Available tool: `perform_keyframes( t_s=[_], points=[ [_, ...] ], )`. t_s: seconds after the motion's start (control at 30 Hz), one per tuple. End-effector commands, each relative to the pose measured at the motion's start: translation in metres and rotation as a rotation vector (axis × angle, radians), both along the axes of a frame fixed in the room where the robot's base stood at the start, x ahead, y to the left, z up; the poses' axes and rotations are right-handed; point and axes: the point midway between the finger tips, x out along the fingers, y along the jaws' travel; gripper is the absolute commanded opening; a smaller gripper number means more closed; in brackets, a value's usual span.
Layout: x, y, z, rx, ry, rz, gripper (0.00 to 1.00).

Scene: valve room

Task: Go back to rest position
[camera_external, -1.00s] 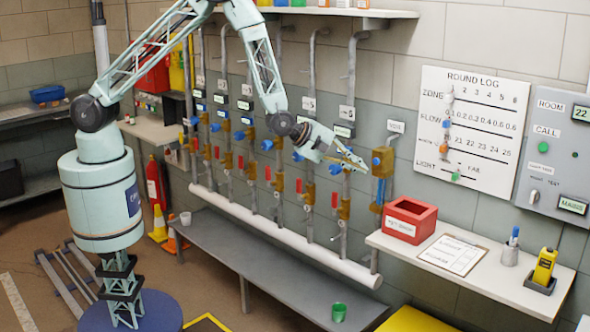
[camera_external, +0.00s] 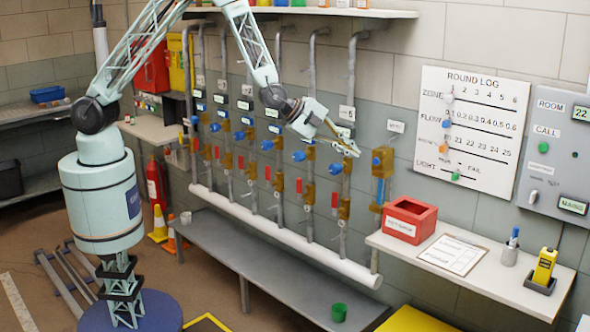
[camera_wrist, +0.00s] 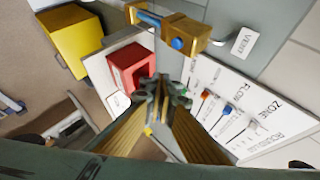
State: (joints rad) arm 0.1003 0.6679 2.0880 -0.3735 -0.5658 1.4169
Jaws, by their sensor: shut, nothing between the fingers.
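My gripper (camera_external: 354,151) is in front of the right end of the pipe row, held in the air near the valve marked 6. Its yellowish fingers are together and hold nothing. In the wrist view my gripper (camera_wrist: 160,85) shows its fingers meeting at the middle. The blue-and-brass vent fitting (camera_external: 383,162) on the wall is just right of the fingertips in the external view, and it also shows at the top of the wrist view (camera_wrist: 178,42). I cannot tell the exact gap between them.
A shelf (camera_external: 480,279) at the right carries a red box (camera_external: 410,221), a clipboard (camera_external: 452,254), a pen cup and a yellow handheld device (camera_external: 545,266). A round log board (camera_external: 472,130) hangs above.

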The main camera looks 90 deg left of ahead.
Motion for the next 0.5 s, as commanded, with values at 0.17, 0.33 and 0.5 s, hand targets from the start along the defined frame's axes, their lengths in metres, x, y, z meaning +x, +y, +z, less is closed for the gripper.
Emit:
perform_keyframes(
  t_s=[0.17,0.33,0.5],
  points=[
    [-0.017,-0.003,0.026,-0.064,0.015,0.018,0.0],
    [-0.035,-0.006,0.047,-0.125,0.036,0.039,0.0],
    [-0.055,-0.009,0.069,-0.181,0.055,0.06,0.0]
  ],
)
